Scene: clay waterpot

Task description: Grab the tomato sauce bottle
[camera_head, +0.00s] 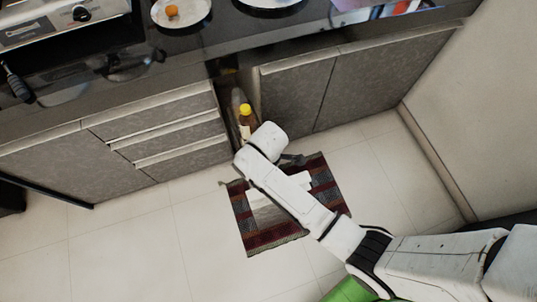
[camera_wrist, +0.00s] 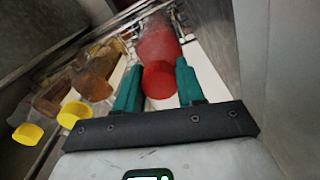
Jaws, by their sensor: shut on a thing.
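The red tomato sauce bottle (camera_wrist: 159,46) shows in the wrist view between the two teal fingers of my gripper (camera_wrist: 157,68). Its round red cap end faces the wrist camera. The fingers are shut on the bottle from both sides. In the head view my arm reaches to a narrow open cabinet bay, and I cannot make out the fingers or the red bottle there.
Bottles with yellow caps (camera_wrist: 75,112) stand left of my gripper in the wrist view; one yellow-capped bottle (camera_head: 245,118) shows in the head view. The cabinet door (camera_head: 288,97) is close on the right. A striped rug (camera_head: 268,236) lies on open tiled floor.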

